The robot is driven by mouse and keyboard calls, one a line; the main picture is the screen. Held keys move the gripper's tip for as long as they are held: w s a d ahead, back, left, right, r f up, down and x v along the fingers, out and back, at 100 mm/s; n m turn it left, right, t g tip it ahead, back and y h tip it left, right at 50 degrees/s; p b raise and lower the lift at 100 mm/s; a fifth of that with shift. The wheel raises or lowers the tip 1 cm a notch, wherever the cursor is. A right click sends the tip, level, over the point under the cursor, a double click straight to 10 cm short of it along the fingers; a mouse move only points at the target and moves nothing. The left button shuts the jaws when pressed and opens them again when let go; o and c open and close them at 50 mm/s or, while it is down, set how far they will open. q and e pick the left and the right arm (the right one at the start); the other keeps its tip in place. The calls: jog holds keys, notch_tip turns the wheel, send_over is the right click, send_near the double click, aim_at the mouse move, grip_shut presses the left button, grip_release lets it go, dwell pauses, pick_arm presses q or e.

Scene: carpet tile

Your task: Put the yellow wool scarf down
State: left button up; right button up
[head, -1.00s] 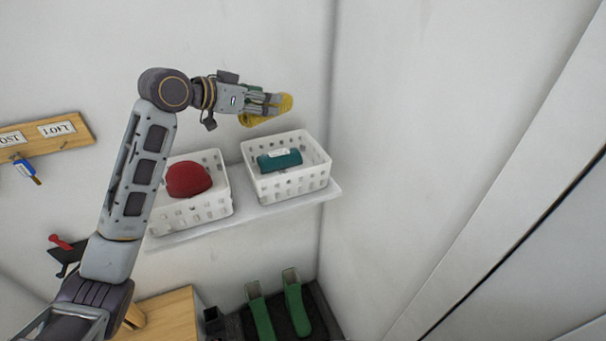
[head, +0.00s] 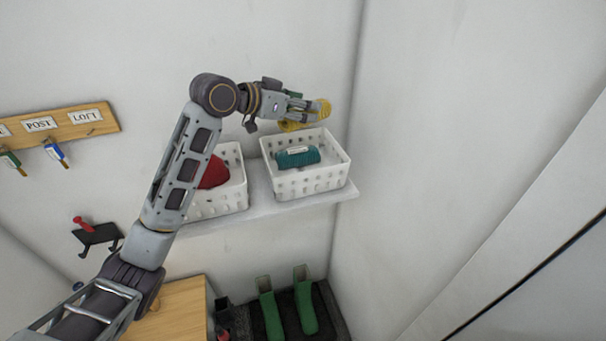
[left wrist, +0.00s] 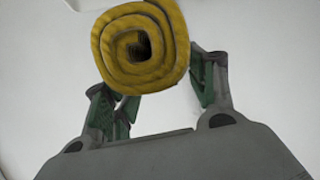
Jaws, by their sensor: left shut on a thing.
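The yellow wool scarf (head: 323,108) is rolled up and held in my left gripper (head: 307,112), above the right white basket (head: 312,181) on the wall shelf. In the left wrist view the scarf (left wrist: 112,58) shows its spiral end between the green-padded fingers (left wrist: 155,95). The gripper is shut on it. The scarf is apart from the teal roll (head: 297,157) with a pale label, which lies inside that basket. My right gripper is not in view.
A left white basket (head: 222,205) holds a red rounded item (head: 213,173), partly hidden by my left arm. Both baskets stand on a white shelf (head: 262,211). A side wall (head: 430,130) rises close on the right. A wooden key rack (head: 60,124) hangs at left.

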aim_at(301, 132)
pick_arm(q)
jog(key=shift+s+f, duration=0.1)
jog(key=shift+f, duration=0.3)
jog(key=shift+a, duration=0.1)
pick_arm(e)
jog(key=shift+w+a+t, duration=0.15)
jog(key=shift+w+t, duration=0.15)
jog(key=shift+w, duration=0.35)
pick_arm(q)
jog(key=shift+f+p, duration=0.6)
jog(key=shift+f, duration=2.5)
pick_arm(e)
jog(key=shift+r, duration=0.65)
pick_arm(q)
jog(key=shift+f, duration=0.1)
notch_tip(301, 132, down, 4)
jog(key=shift+r+p, duration=0.2)
jog(key=shift+p, duration=0.2)
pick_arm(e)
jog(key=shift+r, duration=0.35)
pick_arm(q)
jog(key=shift+f, duration=0.55)
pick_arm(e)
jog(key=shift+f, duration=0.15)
